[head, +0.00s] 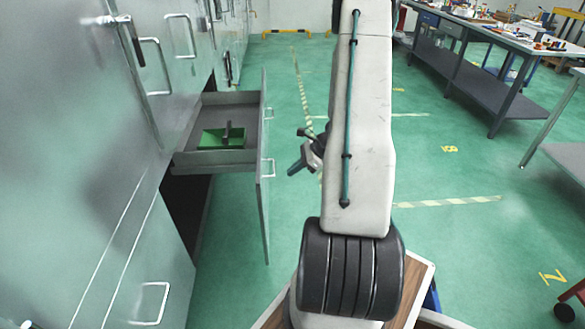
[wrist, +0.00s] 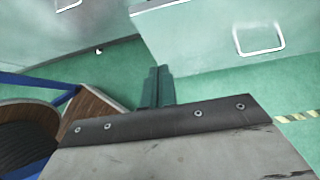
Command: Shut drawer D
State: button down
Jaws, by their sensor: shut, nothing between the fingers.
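A drawer (head: 222,158) stands pulled out of the grey-green cabinet row at the left in the head view. Its tall front panel (head: 264,185) carries two handles and faces right. No letter is readable on it, so I cannot confirm that it is drawer D. My gripper (head: 292,171) is just right of this panel in the head view, partly hidden by my arm, with a gap seen between them. In the wrist view my gripper (wrist: 158,72) is shut and empty. A panel with a handle (wrist: 258,38) shows to its right there, probably the drawer front.
A green bin (head: 221,138) sits inside the drawer. Closed cabinet fronts (head: 90,130) with handles fill the left side. A dark opening (head: 185,205) lies below the drawer. Green floor (head: 440,170) is clear to the right. A workbench (head: 490,40) stands at the back right.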

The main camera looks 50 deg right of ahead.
jog(key=w+a+f, duration=0.4)
jog(key=w+a, duration=0.1)
jog(key=w, duration=0.1)
jog(key=shift+w+a+f, duration=0.3)
